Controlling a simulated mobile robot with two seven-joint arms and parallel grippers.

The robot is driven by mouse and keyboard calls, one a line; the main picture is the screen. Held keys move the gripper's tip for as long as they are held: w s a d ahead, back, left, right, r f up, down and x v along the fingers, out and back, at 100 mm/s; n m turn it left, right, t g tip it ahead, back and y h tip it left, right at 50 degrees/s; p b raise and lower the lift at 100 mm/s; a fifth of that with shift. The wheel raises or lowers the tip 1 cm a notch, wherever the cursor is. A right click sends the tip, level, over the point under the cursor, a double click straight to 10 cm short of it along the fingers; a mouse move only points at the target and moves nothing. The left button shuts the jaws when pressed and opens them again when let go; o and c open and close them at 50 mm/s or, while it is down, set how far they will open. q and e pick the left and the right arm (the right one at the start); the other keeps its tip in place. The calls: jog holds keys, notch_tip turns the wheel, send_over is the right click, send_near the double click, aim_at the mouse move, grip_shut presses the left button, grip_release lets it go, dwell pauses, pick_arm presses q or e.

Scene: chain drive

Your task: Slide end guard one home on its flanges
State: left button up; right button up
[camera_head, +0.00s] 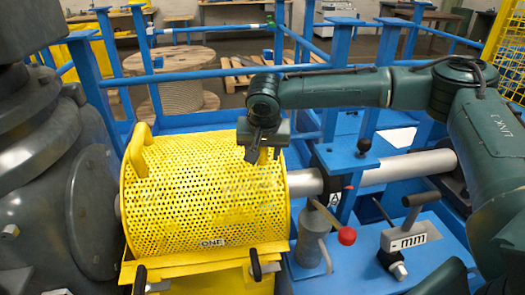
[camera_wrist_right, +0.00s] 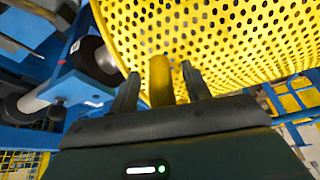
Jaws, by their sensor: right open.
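End guard one (camera_head: 200,185) is a yellow perforated half-drum marked "ONE" in the head view, set over a pale shaft (camera_head: 305,182). Its left handle (camera_head: 139,150) is free. Its lower front edge meets a yellow flange (camera_head: 200,262) with black clamp levers (camera_head: 255,265); I cannot tell how fully it is seated. My right gripper (camera_head: 263,150) is above the guard's right end. In the right wrist view, the open fingers (camera_wrist_right: 160,90) stand on either side of a yellow handle bar (camera_wrist_right: 160,78), with visible gaps. The guard fills the top of that view. My left gripper is not in view.
A large dark grey machine housing (camera_head: 75,190) stands close at the guard's left. Blue frame posts (camera_head: 390,45) and rails surround the back. A wooden cable reel (camera_head: 180,80) stands behind.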

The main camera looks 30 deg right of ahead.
grip_shut()
dwell(0.4)
dwell(0.9)
